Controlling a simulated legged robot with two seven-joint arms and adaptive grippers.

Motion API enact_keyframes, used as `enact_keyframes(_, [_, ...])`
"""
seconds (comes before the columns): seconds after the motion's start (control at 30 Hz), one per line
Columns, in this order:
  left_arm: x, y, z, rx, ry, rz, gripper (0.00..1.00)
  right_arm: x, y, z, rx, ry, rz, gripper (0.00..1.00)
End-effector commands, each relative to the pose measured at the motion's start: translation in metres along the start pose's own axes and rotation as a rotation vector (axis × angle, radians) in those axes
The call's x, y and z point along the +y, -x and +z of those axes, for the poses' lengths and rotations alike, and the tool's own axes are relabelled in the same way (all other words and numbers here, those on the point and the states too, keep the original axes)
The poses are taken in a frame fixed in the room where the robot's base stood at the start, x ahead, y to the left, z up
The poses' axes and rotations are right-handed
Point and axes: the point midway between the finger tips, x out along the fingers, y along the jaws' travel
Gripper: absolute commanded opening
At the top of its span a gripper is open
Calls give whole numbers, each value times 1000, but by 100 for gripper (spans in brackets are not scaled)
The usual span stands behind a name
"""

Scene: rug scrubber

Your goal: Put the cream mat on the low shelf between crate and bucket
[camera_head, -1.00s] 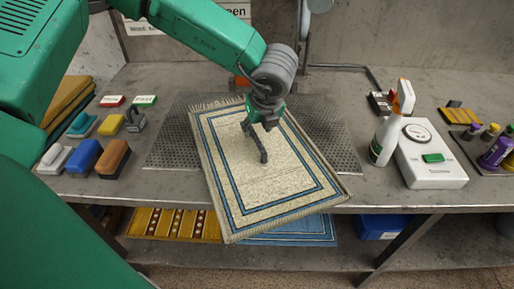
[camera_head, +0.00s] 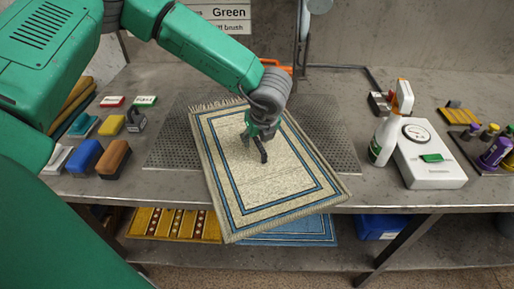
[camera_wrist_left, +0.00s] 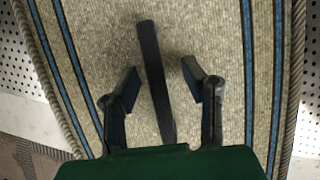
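The cream mat (camera_head: 262,185) has blue border stripes and a fringed far end. It lies at an angle on the perforated plate, its near end overhanging the bench's front edge. My left gripper (camera_head: 256,146) is over the mat's far half; it also shows in the left wrist view (camera_wrist_left: 160,85). Its two side fingers are spread apart, with a long dark bar between them, perhaps a third finger. No mat is visibly pinched; I cannot tell whether the fingers touch it. The low shelf (camera_head: 290,257) runs under the bench. My right gripper is not in view.
A yellow patterned mat (camera_head: 175,224) and a blue mat (camera_head: 300,232) lie on the low shelf, with a blue container (camera_head: 380,226) to the right. Brushes stand left on the bench. A spray bottle (camera_head: 385,140) and a white scale (camera_head: 432,165) stand right. A slanted leg (camera_head: 405,245) crosses the shelf front.

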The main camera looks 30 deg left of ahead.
Motion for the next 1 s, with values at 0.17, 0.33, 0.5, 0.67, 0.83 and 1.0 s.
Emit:
enact_keyframes(0.17, [0,-3,0,1,1,0,38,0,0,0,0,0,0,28])
enact_keyframes(0.33, [0,-3,-1,1,1,0,38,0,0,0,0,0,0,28])
enact_keyframes(0.5, [0,-3,-1,1,1,0,13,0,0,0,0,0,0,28])
enact_keyframes(0.67, [0,-2,-1,0,0,0,0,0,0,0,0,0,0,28])
enact_keyframes(0.83, [0,-2,-1,-1,1,-2,0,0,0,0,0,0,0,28])
enact_keyframes(1.0, [0,1,1,-1,1,-2,0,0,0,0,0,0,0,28])
